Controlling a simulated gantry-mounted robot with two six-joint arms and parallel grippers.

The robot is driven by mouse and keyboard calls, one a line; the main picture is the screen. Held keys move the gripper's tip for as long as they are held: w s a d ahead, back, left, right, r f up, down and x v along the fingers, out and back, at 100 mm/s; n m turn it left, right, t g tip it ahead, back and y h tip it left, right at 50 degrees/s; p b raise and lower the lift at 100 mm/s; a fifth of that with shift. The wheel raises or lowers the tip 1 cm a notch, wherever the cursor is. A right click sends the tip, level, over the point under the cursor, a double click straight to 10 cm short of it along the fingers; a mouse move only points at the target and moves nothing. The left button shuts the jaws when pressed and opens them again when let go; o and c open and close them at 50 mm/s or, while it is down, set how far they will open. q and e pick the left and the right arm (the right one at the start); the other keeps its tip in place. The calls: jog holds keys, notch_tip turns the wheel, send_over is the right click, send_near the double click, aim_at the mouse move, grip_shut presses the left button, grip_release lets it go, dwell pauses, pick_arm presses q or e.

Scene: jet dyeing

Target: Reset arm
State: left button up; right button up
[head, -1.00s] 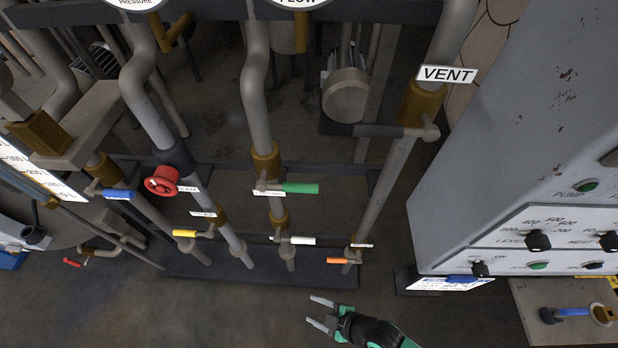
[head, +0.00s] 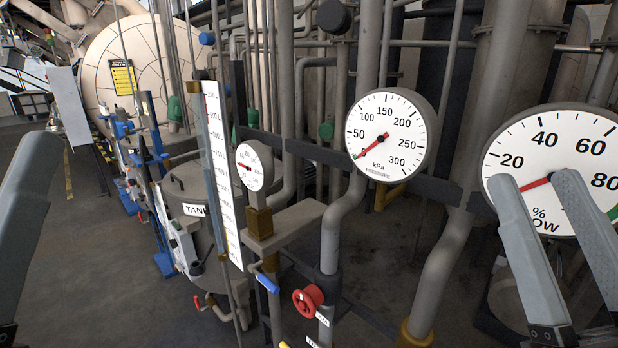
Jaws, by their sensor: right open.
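My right gripper (head: 533,178) shows large at the right edge, its two grey fingers pointing up and well apart. It is open with nothing between the fingers. The fingers overlap the lower part of the percent flow gauge (head: 552,140) in the picture; I cannot tell how far apart in depth they are. One grey finger of my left gripper (head: 25,220) shows at the left edge. Its other finger is out of view, so its opening is hidden.
A kPa pressure gauge (head: 390,137), a smaller gauge (head: 254,166) and a white level scale (head: 222,172) stand among pipes. A red valve wheel (head: 308,298) and a blue handle (head: 267,283) are below. A tank (head: 190,207) stands behind. Open floor (head: 85,270) lies at left.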

jog(key=s+r+t+p, duration=0.1)
jog(key=s+r+p, duration=0.2)
jog(key=r+p, duration=3.2)
notch_tip(320, 180, up, 5)
jog(key=shift+d+f+m+p, duration=0.2)
jog(key=shift+d+m+p, duration=0.1)
jog(key=shift+p, duration=0.1)
jog(key=shift+f, duration=0.1)
jog(key=shift+s, duration=0.1)
